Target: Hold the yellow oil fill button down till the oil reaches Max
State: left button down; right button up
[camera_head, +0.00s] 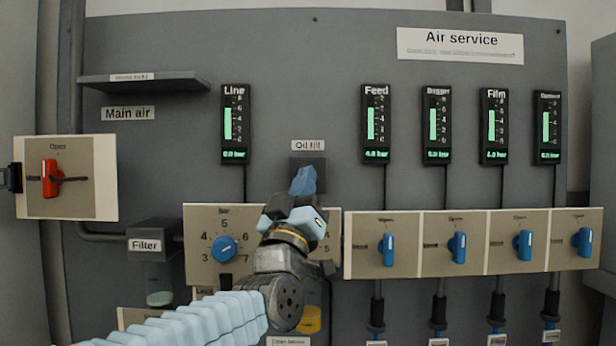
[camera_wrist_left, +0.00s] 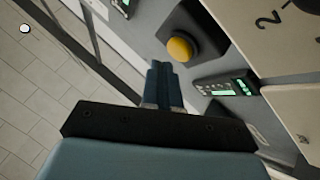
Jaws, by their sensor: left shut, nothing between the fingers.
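The yellow oil fill button (camera_wrist_left: 179,49) shows in the left wrist view on a dark square housing. In the head view, the housing (camera_head: 320,164) sits under the "Oil fill" label (camera_head: 308,145), and my gripper hides the button. My left gripper (camera_head: 303,181) is shut and empty in front of the housing. In the left wrist view, its closed blue fingertips (camera_wrist_left: 160,68) are close to the button, to its lower left; I cannot tell whether they touch. Yellow oil (camera_head: 311,320) shows in a bowl low on the panel, partly behind my arm. I cannot make out a Max mark. My right gripper is out of view.
A pressure regulator with a blue knob (camera_head: 224,249) is left of my wrist. A filter (camera_head: 158,270) hangs farther left, beside a red valve handle (camera_head: 49,178). Several blue valve handles (camera_head: 388,249) line the right. A shelf (camera_head: 145,84) juts out at upper left.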

pick_arm(q)
jog(key=shift+w, duration=0.15)
dwell(0.6)
jog(key=shift+w, duration=0.3)
jog(key=shift+w, duration=0.4)
dwell(6.5)
